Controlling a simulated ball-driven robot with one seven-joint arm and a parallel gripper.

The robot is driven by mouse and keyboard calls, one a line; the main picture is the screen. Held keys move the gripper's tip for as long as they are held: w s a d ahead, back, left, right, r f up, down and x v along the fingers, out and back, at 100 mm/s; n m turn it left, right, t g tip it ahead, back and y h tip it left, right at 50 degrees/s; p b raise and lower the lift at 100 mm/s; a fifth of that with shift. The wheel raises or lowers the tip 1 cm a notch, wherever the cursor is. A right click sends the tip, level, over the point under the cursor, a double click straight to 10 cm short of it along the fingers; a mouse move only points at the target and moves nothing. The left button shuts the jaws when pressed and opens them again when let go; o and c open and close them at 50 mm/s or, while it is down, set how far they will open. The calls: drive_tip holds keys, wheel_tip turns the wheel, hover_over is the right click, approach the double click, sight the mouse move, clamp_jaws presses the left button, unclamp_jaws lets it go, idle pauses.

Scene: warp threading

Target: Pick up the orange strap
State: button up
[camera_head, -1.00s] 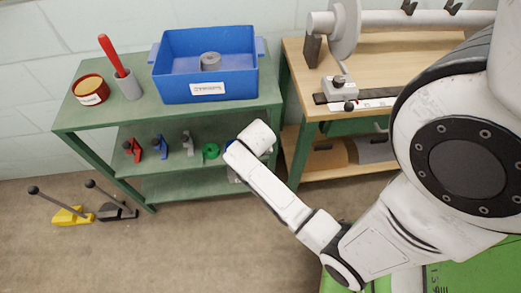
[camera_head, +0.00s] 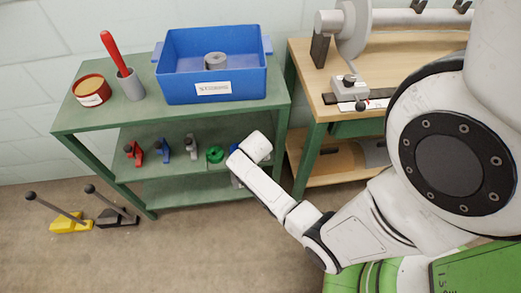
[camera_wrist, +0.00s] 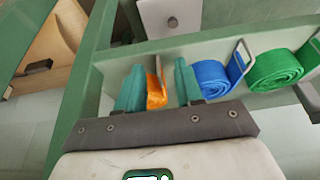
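The orange strap (camera_wrist: 154,92) shows in the wrist view as a narrow upright coil with a thin metal buckle, on the shelf. My gripper (camera_wrist: 160,84) has its two teal fingers on either side of the strap. The left finger lies close against it, and a small gap shows before the right finger. The lower part of the strap is hidden behind the gripper body. In the head view my forearm reaches to the right end of the middle shelf and hides the strap and my fingers.
A blue strap (camera_wrist: 211,78) sits close right of my gripper, then a green strap (camera_wrist: 275,70). A green shelf post (camera_wrist: 78,75) stands at left. In the head view a blue bin (camera_head: 174,85) stands on the shelf top (camera_head: 140,118); a wooden bench (camera_head: 312,92) is at right.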

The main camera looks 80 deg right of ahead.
drive_tip(key=shift+f, duration=0.15)
clamp_jaws()
idle(0.4)
